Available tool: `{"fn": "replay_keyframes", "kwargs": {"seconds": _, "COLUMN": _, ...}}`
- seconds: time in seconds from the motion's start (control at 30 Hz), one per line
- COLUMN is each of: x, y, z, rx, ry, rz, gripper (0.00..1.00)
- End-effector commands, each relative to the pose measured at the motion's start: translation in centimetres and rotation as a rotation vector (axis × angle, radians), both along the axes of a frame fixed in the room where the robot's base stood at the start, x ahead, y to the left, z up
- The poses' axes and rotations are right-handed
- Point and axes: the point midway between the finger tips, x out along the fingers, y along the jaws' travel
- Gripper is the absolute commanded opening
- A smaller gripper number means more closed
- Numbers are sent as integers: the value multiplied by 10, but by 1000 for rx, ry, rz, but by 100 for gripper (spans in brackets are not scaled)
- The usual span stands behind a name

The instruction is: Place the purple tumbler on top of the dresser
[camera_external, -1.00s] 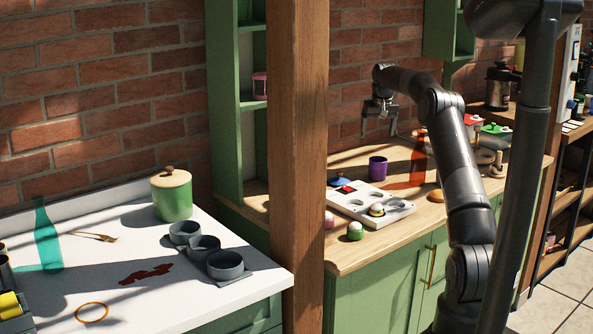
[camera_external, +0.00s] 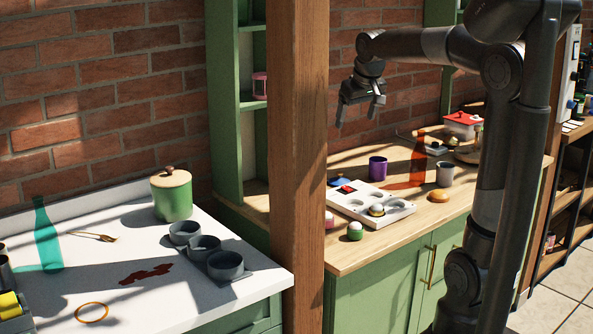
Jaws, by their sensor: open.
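The purple tumbler (camera_external: 377,168) stands upright on the wooden top of the green dresser (camera_external: 343,258), behind the white tray and near the brick wall. My gripper (camera_external: 356,112) is open and empty. It points down in the air above the dresser, higher than the tumbler and to its left in the picture. It does not touch the tumbler.
A white tray (camera_external: 347,201) with round wells lies in front of the tumbler. A red translucent bottle (camera_external: 418,158), a grey cup (camera_external: 445,174) and an orange bun-like item (camera_external: 438,196) are to its right. A wooden post (camera_external: 297,150) stands at the left.

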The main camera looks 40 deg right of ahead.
Motion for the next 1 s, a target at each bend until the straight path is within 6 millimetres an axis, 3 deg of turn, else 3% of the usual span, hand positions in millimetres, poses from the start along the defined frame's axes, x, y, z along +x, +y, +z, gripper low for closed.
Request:
{"fn": "replay_keyframes", "kwargs": {"seconds": 0.03, "x": -21, "y": 12, "z": 0, "rx": 0, "ry": -11, "rz": 16, "gripper": 81}}
{"fn": "replay_keyframes", "kwargs": {"seconds": 0.3, "x": -122, "y": 55, "z": -30, "rx": 24, "ry": -52, "rz": 86, "gripper": 81}}
{"fn": "replay_keyframes", "kwargs": {"seconds": 0.5, "x": -183, "y": 74, "z": -66, "rx": 54, "ry": -78, "rz": 134, "gripper": 81}}
{"fn": "replay_keyframes", "kwargs": {"seconds": 0.7, "x": -212, "y": 81, "z": -89, "rx": 72, "ry": -92, "rz": 160, "gripper": 81}}
{"fn": "replay_keyframes", "kwargs": {"seconds": 1.0, "x": -216, "y": 82, "z": -93, "rx": 75, "ry": -92, "rz": 164, "gripper": 81}}
